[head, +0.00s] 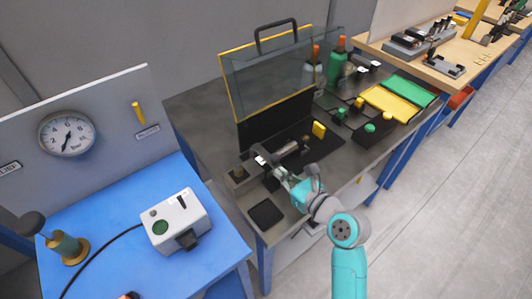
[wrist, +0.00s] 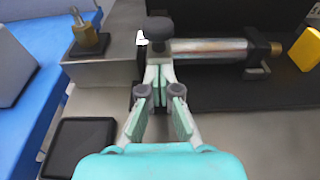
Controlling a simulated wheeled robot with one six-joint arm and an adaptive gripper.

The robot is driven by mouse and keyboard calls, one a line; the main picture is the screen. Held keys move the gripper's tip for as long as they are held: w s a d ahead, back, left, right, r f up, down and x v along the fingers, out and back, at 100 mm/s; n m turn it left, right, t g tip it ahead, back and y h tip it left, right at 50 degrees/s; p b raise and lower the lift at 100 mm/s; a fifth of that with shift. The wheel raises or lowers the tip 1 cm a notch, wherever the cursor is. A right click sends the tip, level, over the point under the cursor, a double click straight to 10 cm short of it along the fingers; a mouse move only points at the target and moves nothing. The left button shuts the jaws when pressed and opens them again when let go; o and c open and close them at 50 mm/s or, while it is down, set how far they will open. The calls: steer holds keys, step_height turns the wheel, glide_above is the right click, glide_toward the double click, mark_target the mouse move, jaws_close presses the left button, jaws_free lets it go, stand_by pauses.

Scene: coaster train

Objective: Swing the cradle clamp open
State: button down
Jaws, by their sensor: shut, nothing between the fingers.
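A metal cylinder (wrist: 208,46) lies horizontally in dark supports; it also shows in the head view (head: 288,148). A dark clamp with a round black knob (wrist: 159,27) stands at the cylinder's left end, and its lower part is partly hidden by my fingers. I cannot tell for sure whether the clamp is closed. My gripper (wrist: 159,72) is shut and empty, its fingertips just below the knob in the wrist view. Whether they touch the clamp is unclear. In the head view my gripper (head: 274,170) is low over the bench's left end.
A grey block with a brass fitting (wrist: 88,38) stands left of the clamp. A black square pad (wrist: 78,146) lies nearer. A yellow block (wrist: 308,50) is at the right. A raised yellow-framed clear guard (head: 228,92) stands behind. A blue table (head: 110,235) adjoins at left.

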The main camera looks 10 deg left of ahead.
steer(key=shift+r, duration=0.1)
stand_by(0.4)
glide_toward(261, 150)
steer(key=shift+w+a+r, duration=0.25)
steer(key=shift+a+r, duration=0.1)
steer(key=shift+r, duration=0.15)
steer(key=shift+w+a+r, duration=0.3)
steer(key=shift+a+r, duration=0.05)
steer(key=shift+r, duration=0.15)
stand_by(0.3)
steer(key=shift+w+a+r, duration=0.7)
steer(key=shift+a+r, duration=0.05)
steer(key=shift+a, duration=0.15)
steer(key=shift+w+a+r, duration=0.7)
steer(key=shift+a+r, duration=0.05)
steer(key=shift+a, duration=0.15)
steer(key=shift+w+a, duration=0.1)
steer(key=shift+r+x, duration=0.15)
steer(key=shift+x, duration=0.65)
steer(key=shift+r+x, duration=0.15)
steer(key=shift+x, duration=0.6)
